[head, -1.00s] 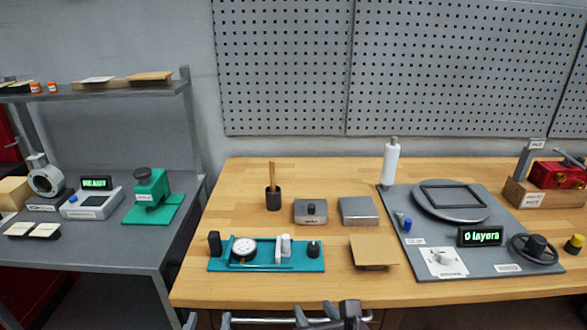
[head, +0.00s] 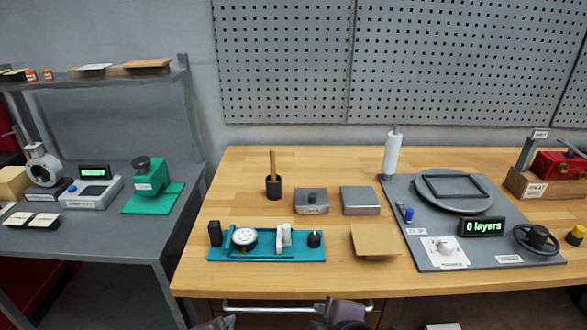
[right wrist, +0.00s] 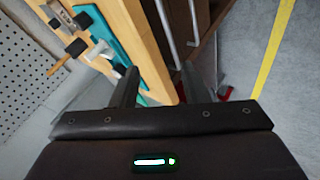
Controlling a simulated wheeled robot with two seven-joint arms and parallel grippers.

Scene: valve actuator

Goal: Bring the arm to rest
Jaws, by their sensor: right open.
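My right gripper (right wrist: 160,78) shows in the right wrist view with its two dark fingers apart and nothing between them. It is off the bench's front side, with the wooden bench edge (right wrist: 135,35) and the floor behind it. In the head view, dark parts of my own arms show at the bottom edge, below the front of the wooden bench (head: 300,279). My left gripper cannot be made out in the head view.
A teal gauge fixture (head: 285,253), a cardboard piece (head: 374,240) and a grey plate with a turntable (head: 420,249) lie on the bench. A rail (head: 275,309) runs below its front edge. A grey side table (head: 125,237) stands left.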

